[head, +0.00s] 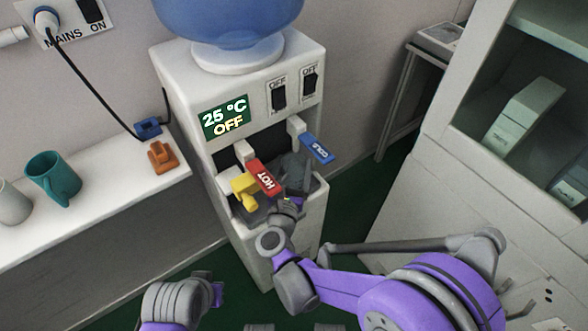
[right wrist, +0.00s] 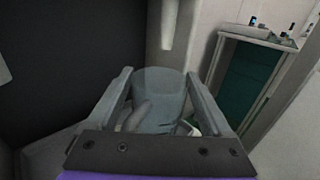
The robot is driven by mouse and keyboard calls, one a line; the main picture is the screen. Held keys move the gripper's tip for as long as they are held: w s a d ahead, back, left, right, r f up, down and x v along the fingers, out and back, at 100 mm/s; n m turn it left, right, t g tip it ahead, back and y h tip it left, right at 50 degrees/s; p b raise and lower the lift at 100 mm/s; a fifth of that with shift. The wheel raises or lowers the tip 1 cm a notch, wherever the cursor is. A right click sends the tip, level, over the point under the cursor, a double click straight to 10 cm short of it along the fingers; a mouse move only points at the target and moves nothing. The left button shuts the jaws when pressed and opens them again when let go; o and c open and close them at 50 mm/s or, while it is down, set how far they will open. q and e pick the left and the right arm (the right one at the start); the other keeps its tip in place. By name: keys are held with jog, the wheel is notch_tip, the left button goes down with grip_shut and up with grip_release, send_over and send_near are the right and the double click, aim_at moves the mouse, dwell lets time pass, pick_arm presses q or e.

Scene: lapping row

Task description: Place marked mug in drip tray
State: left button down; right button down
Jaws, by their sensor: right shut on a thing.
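A grey mug (head: 295,168) is in the dispenser bay below the blue COLD lever (head: 317,148). In the right wrist view the mug (right wrist: 158,92) sits between the two fingers, its handle toward the camera. My right gripper (head: 291,196) is shut on it; in the right wrist view the gripper (right wrist: 160,88) has a finger on each side. No mark on the mug can be made out. The dark drip tray (head: 256,214) lies at the bottom of the bay, partly hidden by my gripper. I cannot tell whether the mug touches it. My left gripper (head: 217,291) is low at left, its jaws unclear.
The red HOT lever (head: 263,177) and a yellow part (head: 243,190) are left of the mug. The dispenser (head: 235,75) display reads 25 °C OFF. A teal mug (head: 53,178) and a pale mug (head: 12,203) stand on the left shelf (head: 110,185). A cabinet (head: 440,150) stands right.

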aim_at(296, 162)
jog(key=shift+w+d, duration=0.1)
jog(key=shift+w, duration=0.45)
jog(key=shift+w+f+b, duration=0.2)
jog(key=shift+f+b, duration=0.2)
jog(key=shift+f, duration=0.45)
jog(key=shift+w+f+b, duration=0.15)
jog(key=shift+f+b, duration=0.2)
jog(key=shift+f, duration=0.5)
jog(key=shift+f, duration=0.2)
grip_release()
jog(key=shift+r, duration=0.25)
jog(key=s+a+p, duration=0.1)
jog(key=s, duration=1.1)
jog(key=shift+a, duration=0.35)
